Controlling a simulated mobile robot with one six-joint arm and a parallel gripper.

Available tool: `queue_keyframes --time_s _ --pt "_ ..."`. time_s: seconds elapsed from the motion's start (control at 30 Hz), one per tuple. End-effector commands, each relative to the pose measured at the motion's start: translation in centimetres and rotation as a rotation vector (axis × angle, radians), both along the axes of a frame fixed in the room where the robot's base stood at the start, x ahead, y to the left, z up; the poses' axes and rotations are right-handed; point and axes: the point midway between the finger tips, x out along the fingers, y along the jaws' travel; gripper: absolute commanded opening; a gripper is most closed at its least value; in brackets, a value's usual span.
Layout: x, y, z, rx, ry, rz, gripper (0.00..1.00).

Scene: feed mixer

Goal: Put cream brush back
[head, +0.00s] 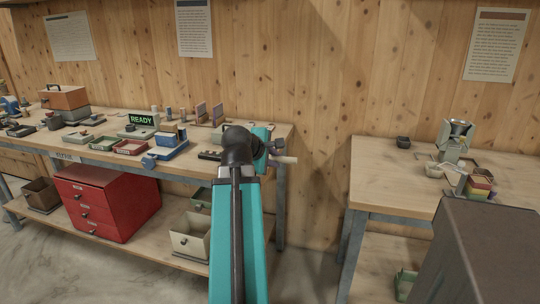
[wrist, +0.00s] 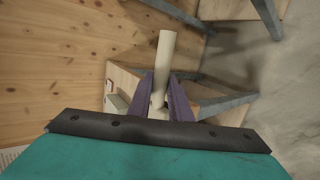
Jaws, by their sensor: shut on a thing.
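My gripper (head: 275,154) is shut on the cream brush (head: 286,160), at the right end of the left bench in the head view. In the wrist view, the purple fingers of my gripper (wrist: 166,100) close around a smooth cream rod, the brush (wrist: 165,55), which sticks out past the fingertips. The brush lies roughly sideways in the head view, beyond the bench's right edge. I cannot make out its bristles.
The left bench (head: 272,138) holds small trays, blocks, upright holders (head: 201,112) and a READY display (head: 141,119).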

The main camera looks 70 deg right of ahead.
Motion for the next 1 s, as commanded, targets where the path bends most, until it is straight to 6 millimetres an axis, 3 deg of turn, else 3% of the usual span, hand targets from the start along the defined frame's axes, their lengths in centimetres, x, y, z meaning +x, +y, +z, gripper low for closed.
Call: queue_keyframes --time_s 1.0 --pt "0.7 -3.1 0.2 0.001 0.001 -0.001 0.00"
